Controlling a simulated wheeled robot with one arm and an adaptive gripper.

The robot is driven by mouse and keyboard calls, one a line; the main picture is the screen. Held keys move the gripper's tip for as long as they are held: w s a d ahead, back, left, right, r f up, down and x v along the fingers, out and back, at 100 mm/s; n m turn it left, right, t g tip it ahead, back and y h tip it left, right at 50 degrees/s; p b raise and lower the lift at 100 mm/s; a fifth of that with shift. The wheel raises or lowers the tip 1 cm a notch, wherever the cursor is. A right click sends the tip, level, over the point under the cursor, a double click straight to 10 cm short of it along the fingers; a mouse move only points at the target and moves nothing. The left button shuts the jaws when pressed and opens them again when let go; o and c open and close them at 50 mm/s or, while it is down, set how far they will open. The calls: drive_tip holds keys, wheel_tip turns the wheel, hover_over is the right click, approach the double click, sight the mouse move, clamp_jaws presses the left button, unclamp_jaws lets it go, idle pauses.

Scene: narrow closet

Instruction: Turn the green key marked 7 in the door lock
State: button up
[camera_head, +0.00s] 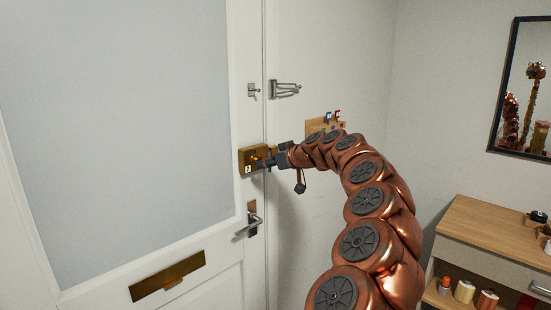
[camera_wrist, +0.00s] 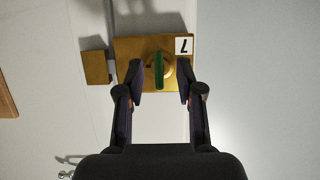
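The brass door lock (camera_head: 247,152) is on the right edge of the white door, with a white label marked 7 (camera_head: 248,169). In the wrist view the lock plate (camera_wrist: 127,49) appears upside down, with its label (camera_wrist: 184,46). The green key (camera_wrist: 159,70) stands edge-on in the round lock cylinder (camera_wrist: 170,66). My gripper (camera_wrist: 160,80) is open, with one finger on each side of the key and a visible gap to each. In the head view my gripper (camera_head: 270,161) is at the lock; I cannot make out the key there.
A lever handle (camera_head: 253,219) is below the lock, and a brass mail slot (camera_head: 168,277) is lower on the door. A wooden key rack (camera_head: 316,124) hangs behind my arm. A wooden cabinet (camera_head: 490,230) stands at right below a mirror (camera_head: 522,90).

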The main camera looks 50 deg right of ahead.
drive_tip(key=shift+w+f, duration=0.15)
drive_tip(key=shift+w, duration=0.2)
clamp_jaws()
idle(0.6)
